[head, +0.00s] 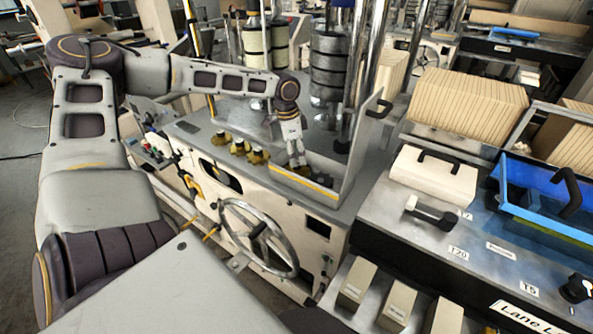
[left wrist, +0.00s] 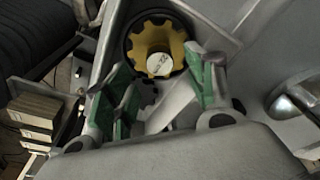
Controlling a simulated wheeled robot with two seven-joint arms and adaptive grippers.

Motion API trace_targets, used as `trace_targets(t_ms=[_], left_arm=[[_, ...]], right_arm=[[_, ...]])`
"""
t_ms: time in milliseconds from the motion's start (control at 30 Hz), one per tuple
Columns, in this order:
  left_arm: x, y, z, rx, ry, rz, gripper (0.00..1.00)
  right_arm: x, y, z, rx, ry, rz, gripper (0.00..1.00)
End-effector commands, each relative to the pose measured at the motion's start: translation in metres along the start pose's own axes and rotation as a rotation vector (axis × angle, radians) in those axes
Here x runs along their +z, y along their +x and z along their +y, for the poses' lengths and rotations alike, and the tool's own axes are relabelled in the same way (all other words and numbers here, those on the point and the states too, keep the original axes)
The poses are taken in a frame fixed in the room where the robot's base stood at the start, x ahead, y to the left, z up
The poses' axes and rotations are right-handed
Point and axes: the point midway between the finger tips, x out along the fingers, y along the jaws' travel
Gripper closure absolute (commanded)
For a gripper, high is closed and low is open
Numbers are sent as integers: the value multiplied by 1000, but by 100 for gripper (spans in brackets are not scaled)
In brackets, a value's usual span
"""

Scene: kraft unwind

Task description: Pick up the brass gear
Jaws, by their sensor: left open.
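In the left wrist view a yellow brass gear (left wrist: 155,32) with a pale, marked centre sits in a dark round seat. My left gripper (left wrist: 160,85) is open, with its green-padded fingers spread to the left and right below the gear in the picture. The fingers do not hold it. In the head view my left gripper (head: 297,160) points down over the machine's top, just right of a row of brass-coloured gear-like pieces (head: 238,147). I cannot tell whether the wrist view's gear is one of these. My right gripper is not in view.
A clear upright panel (head: 357,150) stands just right of the gripper. Metal columns and stacked dark rolls (head: 328,65) rise behind it. A spoked handwheel (head: 258,238) is on the machine's front. A blue bin (head: 540,190) and a white box (head: 433,172) stand on the right bench.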

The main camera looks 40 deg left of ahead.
Motion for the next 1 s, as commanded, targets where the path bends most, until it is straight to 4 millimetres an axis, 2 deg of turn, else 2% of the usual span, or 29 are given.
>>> trace_targets(t_ms=[500, 1000], left_arm=[[4, 40, -1, 0, 0, -3, 45], [3, 44, -1, 0, 0, -1, 45]], right_arm=[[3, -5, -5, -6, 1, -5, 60], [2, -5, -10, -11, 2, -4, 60]])
